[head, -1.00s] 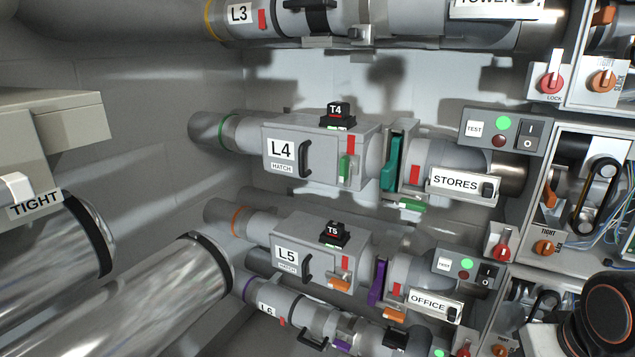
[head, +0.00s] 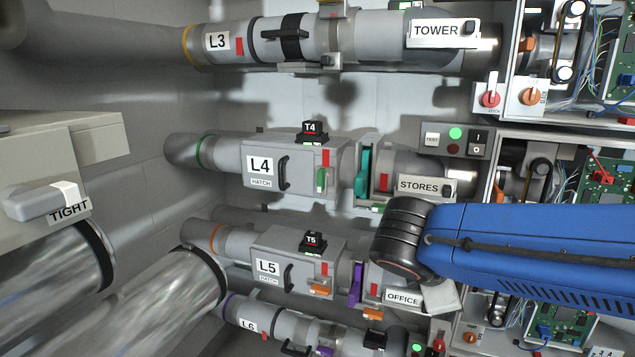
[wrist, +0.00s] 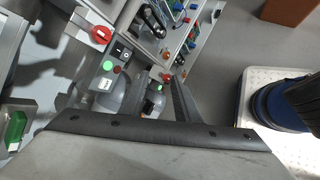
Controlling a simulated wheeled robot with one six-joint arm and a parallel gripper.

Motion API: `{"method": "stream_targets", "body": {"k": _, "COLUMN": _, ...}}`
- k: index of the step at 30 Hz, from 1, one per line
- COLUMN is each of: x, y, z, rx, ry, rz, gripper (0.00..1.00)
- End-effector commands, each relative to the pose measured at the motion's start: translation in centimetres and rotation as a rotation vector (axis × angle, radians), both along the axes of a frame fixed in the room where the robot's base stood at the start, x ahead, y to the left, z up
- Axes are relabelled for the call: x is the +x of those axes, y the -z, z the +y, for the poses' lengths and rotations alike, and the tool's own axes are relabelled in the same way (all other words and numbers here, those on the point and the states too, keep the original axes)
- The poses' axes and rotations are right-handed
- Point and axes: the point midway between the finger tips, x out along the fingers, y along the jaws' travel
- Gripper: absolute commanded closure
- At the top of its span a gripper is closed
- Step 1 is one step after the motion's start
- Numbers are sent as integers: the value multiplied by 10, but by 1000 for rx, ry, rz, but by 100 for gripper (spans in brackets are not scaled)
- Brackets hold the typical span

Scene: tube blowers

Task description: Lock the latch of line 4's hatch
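Line 4's hatch (head: 265,165) is a grey box marked L4 and HATCH, with a black handle; its lid looks closed in the head view. Its green latch (head: 321,180) stands upright at the box's right end, below a red mark (head: 325,157). A green block (wrist: 15,130) shows at the left edge of the wrist view; I cannot tell which part it is. My blue arm reaches in from the right in the head view, its dark wrist below the STORES label, right of and lower than the latch.
A teal slide gate (head: 362,172) stands just right of the hatch. Line 5's hatch (head: 268,265) lies below, with its orange latch (head: 320,290) lying sideways. A switch box (head: 455,139) with a green light sits to the right. Line 3's pipe runs above.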

Motion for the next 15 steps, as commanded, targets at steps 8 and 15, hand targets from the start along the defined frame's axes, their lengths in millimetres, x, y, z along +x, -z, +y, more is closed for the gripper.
{"method": "stream_targets", "body": {"k": 8, "x": 40, "y": -47, "z": 78, "rx": -360, "ry": -332, "rz": -2, "gripper": 71}}
{"method": "stream_targets", "body": {"k": 15, "x": 52, "y": -92, "z": 169, "rx": -671, "ry": -569, "rz": -59, "gripper": 71}}
